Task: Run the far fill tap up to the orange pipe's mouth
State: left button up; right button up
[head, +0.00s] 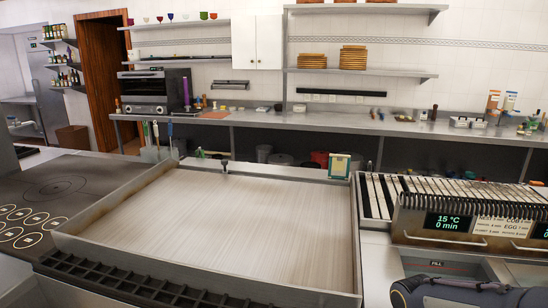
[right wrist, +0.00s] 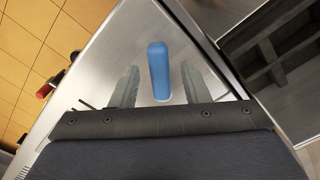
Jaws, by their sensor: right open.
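I cannot pick out a fill tap or an orange pipe in either view. In the head view a dark basin at the lower right bears a small "FILL" label (head: 437,264) above a red line. My right gripper (right wrist: 160,68) shows in the right wrist view, with its two grey fingers spread apart. A rounded blue bar (right wrist: 159,72) shows between the fingers, over a metal surface; I cannot tell whether it touches them. In the head view only a dark part of my right arm shows at the lower right corner. My left gripper is in neither view.
A wide flat grill plate (head: 215,225) with raised metal walls fills the middle. A slatted grill (head: 455,190) and a control panel (head: 450,222) reading 15 °C stand at right. A dark gridded rack (right wrist: 280,45) lies at upper right of the wrist view, tiled floor (right wrist: 50,30) at left.

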jog(key=shift+r+p, duration=2.55)
jog(key=shift+r, duration=1.15)
jog(key=shift+f, duration=0.15)
jog(key=s+a+r+n+t+y, duration=0.2)
jog(key=s+r+n, duration=0.2)
jog(key=s, duration=0.4)
jog(key=s+a+r+n+t+y, duration=0.1)
jog(key=s+a+r+n+t, duration=0.1)
jog(key=s, duration=0.6)
notch_tip(320, 180, up, 2)
jog(key=n+t, duration=0.1)
jog(key=n, duration=0.1)
jog(key=shift+s+a+r+n+t+y+b, duration=0.2)
jog(key=shift+a+n+t+y+b, duration=0.1)
jog(key=shift+n+y+b, duration=0.1)
